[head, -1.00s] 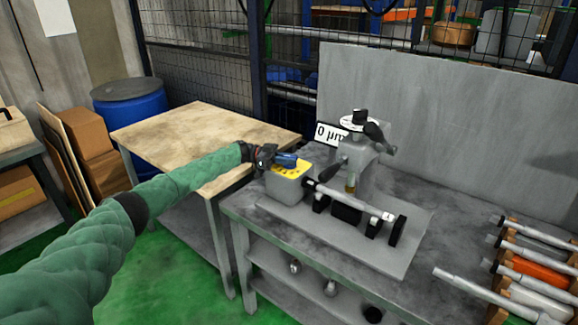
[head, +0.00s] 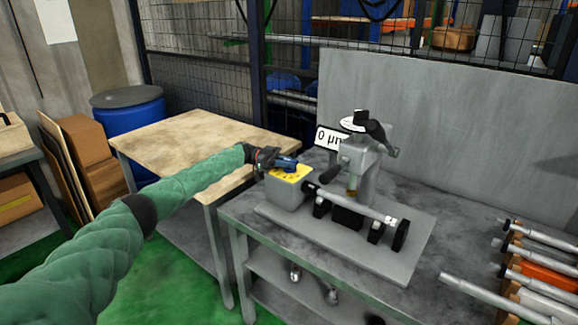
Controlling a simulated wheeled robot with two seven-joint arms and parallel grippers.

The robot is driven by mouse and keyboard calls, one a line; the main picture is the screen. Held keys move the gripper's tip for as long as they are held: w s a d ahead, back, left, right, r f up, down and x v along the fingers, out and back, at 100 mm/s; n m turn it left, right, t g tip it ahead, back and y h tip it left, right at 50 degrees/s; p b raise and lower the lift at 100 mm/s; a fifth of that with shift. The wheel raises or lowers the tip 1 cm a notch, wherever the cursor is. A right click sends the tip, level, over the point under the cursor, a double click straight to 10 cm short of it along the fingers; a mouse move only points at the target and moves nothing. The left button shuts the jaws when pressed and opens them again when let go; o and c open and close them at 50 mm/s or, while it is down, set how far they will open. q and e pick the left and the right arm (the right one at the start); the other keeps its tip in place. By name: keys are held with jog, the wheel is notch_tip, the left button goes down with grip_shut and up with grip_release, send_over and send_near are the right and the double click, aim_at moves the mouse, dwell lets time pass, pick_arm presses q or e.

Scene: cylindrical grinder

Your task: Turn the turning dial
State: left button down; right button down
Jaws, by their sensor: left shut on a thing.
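The turning dial is not clearly visible; my left gripper covers the spot where it seems to sit, on the yellow top of a small grey control box (head: 286,192). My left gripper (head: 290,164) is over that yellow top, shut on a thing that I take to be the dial. The box stands at the left end of the grinder (head: 368,175). A label (head: 328,138) behind reads "0 µm", partly hidden by the grinder. My right gripper is not in view.
A grey metal bar (head: 350,202) lies across black supports on the grinder's base plate. Several metal shafts (head: 535,236) lie on a rack at the right. A wooden-topped table (head: 190,140) stands at the left. A grey panel (head: 460,120) rises behind the bench.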

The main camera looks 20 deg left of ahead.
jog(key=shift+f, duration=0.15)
pick_arm(q)
jog(key=c, duration=1.4)
grip_release()
